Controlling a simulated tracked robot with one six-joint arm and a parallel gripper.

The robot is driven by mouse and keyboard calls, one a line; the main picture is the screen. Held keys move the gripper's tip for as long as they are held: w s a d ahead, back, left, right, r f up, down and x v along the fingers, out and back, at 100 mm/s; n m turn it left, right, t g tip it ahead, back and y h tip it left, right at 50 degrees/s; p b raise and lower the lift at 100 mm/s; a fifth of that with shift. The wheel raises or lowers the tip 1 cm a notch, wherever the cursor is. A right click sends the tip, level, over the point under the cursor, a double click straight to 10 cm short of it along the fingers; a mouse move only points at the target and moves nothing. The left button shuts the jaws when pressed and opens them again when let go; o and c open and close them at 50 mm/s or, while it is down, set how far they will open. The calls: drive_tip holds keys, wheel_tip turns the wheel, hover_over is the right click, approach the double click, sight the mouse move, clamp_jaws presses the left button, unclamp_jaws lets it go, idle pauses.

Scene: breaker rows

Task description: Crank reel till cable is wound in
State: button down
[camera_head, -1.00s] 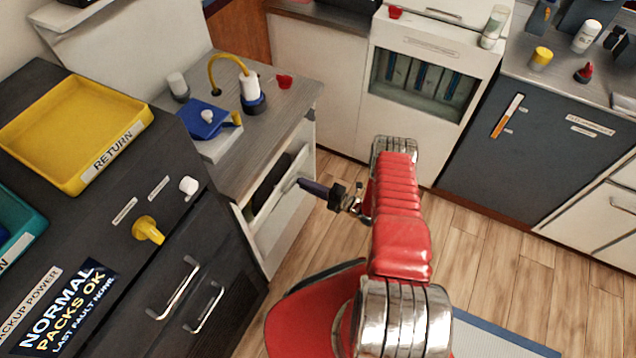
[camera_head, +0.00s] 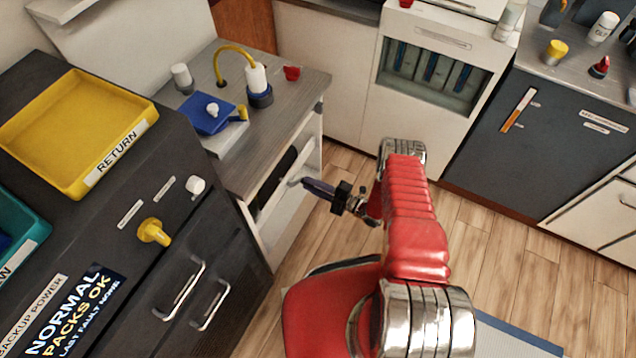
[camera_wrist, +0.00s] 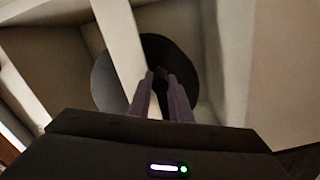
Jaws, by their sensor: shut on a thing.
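The reel is a dark disc (camera_wrist: 185,62) in the wrist view, set in a recess. In the head view it shows as a dark oval (camera_head: 284,171) in the side opening of the white cabinet. My gripper (camera_head: 308,184) is at that opening, reaching in from the right. In the wrist view its two purple-grey fingers (camera_wrist: 160,84) are closed on a small dark handle (camera_wrist: 159,77) in front of the disc. A pale bar crosses the disc's left part; I cannot tell if it is the crank arm or the frame. No cable can be made out on the reel.
The dark cabinet (camera_head: 225,240) with metal handles and a yellow knob (camera_head: 154,232) stands left of my arm. The white cabinet's top (camera_head: 285,110) holds a blue item and a yellow hose. Wood floor (camera_head: 490,235) is open to the right.

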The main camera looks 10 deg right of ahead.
drive_tip(key=shift+w+a, duration=0.2)
drive_tip(key=shift+w, duration=0.25)
drive_tip(key=c, duration=1.6)
unclamp_jaws()
drive_tip(key=shift+s, duration=0.15)
drive_tip(key=shift+s+d, duration=0.1)
drive_tip(key=shift+d, duration=0.05)
drive_tip(key=v, duration=1.3)
drive_tip(key=shift+s+d+f, duration=0.1)
drive_tip(key=shift+s+d, duration=0.1)
